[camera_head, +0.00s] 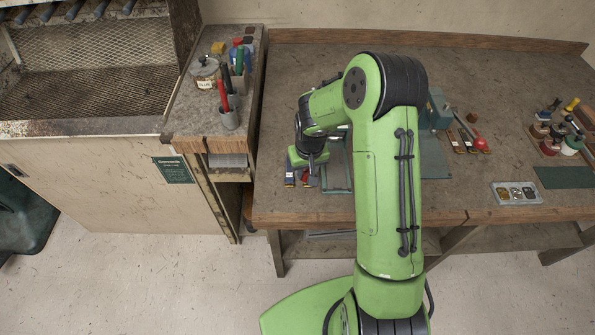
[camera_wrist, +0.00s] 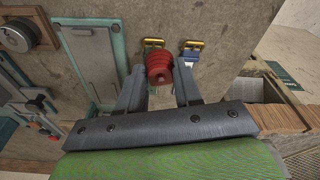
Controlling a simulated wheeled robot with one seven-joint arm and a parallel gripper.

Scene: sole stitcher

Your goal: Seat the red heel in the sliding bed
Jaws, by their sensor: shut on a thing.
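The red heel (camera_wrist: 159,68) is a ribbed red piece between the two fingers of my gripper (camera_wrist: 160,84) in the wrist view. My gripper is shut on it, and the fingers hide part of its sides. A gold piece (camera_wrist: 153,42) shows just beyond it; I cannot tell whether they are joined. In the head view my gripper (camera_head: 309,165) is low over the left part of the bench, and the heel is not clear there. A grey plate in a teal frame (camera_wrist: 92,58), which looks like the sliding bed, lies left of my gripper in the wrist view.
A blue piece with a gold end (camera_wrist: 192,50) stands right of the heel. A round knob (camera_wrist: 18,37) is at the wrist view's upper left. In the head view, a side cabinet with a tool cup (camera_head: 229,117) stands left of the bench (camera_head: 470,195).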

